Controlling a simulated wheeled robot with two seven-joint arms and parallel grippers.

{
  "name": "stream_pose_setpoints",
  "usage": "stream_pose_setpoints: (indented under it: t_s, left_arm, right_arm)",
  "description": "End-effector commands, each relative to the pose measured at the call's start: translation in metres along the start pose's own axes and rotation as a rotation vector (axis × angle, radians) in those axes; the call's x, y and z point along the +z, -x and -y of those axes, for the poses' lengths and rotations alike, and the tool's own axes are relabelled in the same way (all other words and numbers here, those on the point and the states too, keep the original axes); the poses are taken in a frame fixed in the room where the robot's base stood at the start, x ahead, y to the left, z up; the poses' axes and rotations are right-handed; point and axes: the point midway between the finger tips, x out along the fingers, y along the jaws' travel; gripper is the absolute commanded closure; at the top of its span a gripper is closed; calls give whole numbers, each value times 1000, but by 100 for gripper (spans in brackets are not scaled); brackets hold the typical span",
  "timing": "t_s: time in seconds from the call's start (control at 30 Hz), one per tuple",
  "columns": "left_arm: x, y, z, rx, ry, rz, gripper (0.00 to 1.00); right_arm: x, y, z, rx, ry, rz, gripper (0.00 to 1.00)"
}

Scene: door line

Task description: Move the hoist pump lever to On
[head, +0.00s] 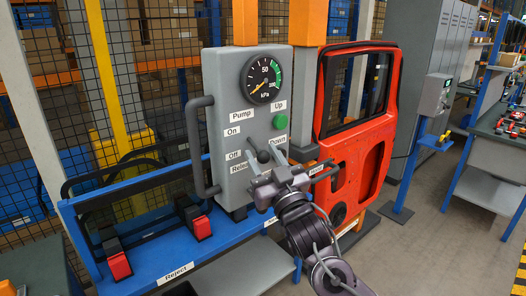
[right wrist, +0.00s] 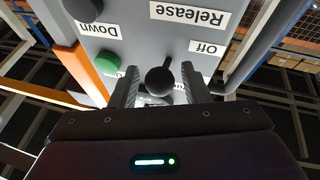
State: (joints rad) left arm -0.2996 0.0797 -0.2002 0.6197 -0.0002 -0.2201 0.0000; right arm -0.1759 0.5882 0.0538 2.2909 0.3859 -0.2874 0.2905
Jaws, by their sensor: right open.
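The grey hoist panel (head: 222,93) stands centre-left in the head view, with Pump, On, Off and Release labels down its left side. The pump lever's round black knob (head: 263,156) is beside the Off and Release labels, low on the panel. My right gripper (head: 262,150) is open in front of it, fingers on either side. In the right wrist view, which shows the panel upside down, the knob (right wrist: 160,80) sits between the open fingers with a visible gap each side. A thin dark stem shows beside the knob; its exact setting is hard to tell. My left gripper is out of view.
A green button (head: 279,122) under the Up label is close to my right gripper. A grey handle (head: 199,145) sticks out left of the panel. A red door (head: 330,140) hangs at the right. A blue rail (head: 150,262) with red clamps runs below.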

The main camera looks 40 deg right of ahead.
Motion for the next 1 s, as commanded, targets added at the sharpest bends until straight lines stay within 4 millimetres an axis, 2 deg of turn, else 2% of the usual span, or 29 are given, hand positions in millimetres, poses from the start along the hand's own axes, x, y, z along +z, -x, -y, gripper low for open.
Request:
stream_pose_setpoints:
  t_s: [0.3, 0.63, 0.87, 1.0]
  left_arm:
    - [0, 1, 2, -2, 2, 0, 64]
    - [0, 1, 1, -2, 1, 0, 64]
    - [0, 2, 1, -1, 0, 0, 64]
    - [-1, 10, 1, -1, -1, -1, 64]
  right_arm:
    - [1, -3, 0, -1, 0, 0, 58]
    - [1, -2, 0, -1, 0, 1, 100]
    - [0, -3, 1, -1, 0, 2, 100]
    - [-2, -9, 3, -4, 3, 18, 100]
